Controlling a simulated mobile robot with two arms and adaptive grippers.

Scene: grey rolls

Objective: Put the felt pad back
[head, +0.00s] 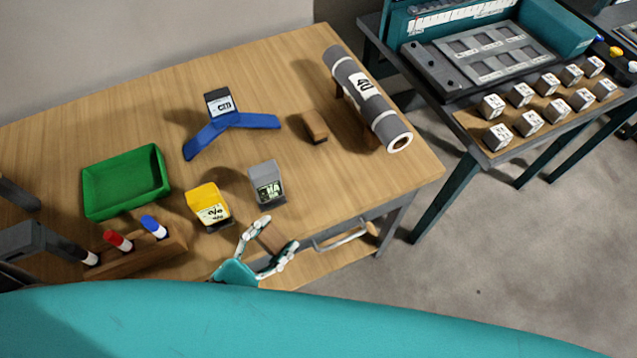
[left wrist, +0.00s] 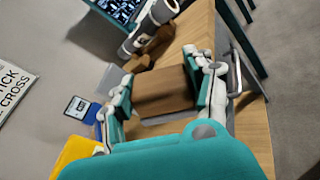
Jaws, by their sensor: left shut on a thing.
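My left gripper (head: 268,248) is at the table's front edge, in front of the grey box. It is shut on a brown block (head: 272,238), which may be the felt pad. In the left wrist view the brown block (left wrist: 165,92) sits between the two teal finger pads, and the gripper (left wrist: 163,95) grips it from both sides. It appears held clear of the tabletop. A smaller brown block (head: 315,127) lies on the table beside the labelled grey roll (head: 362,88). My right gripper is not in view.
A green tray (head: 88,201), a marker rack (head: 125,262), a yellow box (head: 203,200), a grey box (head: 264,176) and a blue stand (head: 208,137) occupy the left and middle. The table (head: 385,185) is bare at front right. A side bench holds several white cubes (head: 529,121).

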